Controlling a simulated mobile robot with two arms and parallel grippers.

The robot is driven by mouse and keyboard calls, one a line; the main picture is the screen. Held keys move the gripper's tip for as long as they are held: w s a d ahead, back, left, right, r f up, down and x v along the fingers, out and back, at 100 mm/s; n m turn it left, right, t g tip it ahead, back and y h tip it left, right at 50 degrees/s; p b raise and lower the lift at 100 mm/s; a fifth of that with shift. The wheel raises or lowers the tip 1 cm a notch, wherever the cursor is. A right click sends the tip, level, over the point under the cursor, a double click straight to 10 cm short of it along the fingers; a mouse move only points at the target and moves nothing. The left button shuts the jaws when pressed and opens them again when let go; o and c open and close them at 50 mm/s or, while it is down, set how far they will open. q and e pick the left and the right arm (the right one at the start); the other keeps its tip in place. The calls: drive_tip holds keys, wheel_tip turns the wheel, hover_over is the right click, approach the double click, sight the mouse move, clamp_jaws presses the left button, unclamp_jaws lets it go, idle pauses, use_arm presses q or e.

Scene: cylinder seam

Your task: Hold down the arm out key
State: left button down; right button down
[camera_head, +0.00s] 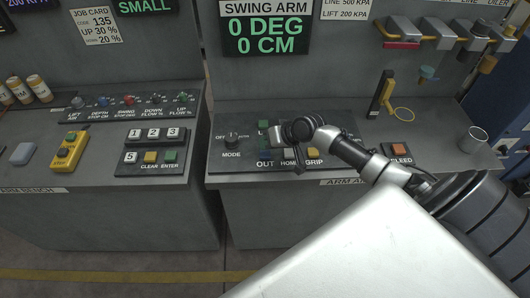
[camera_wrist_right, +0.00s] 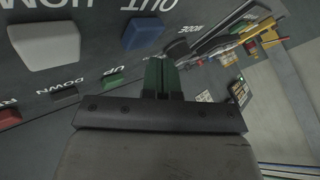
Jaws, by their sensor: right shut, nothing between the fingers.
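The blue OUT key (camera_head: 265,155) is on the arm panel, left of the white HOME key (camera_head: 289,154). In the right wrist view the blue key (camera_wrist_right: 143,33) stands up and looks unpressed, above and left of my fingertips. I cannot tell whether the tips touch the panel. My left gripper is not in view.
The swing arm display (camera_head: 265,34) reads 0 DEG and 0 CM. The MODE knob (camera_head: 232,139) is left of the keys, and the yellow-orange GRIP key (camera_head: 313,152) is to the right. An orange BLEED button (camera_head: 400,149) and a metal cup (camera_head: 473,139) are farther right.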

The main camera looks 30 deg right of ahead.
idle(0.7)
drive_tip(key=shift+f, duration=0.4)
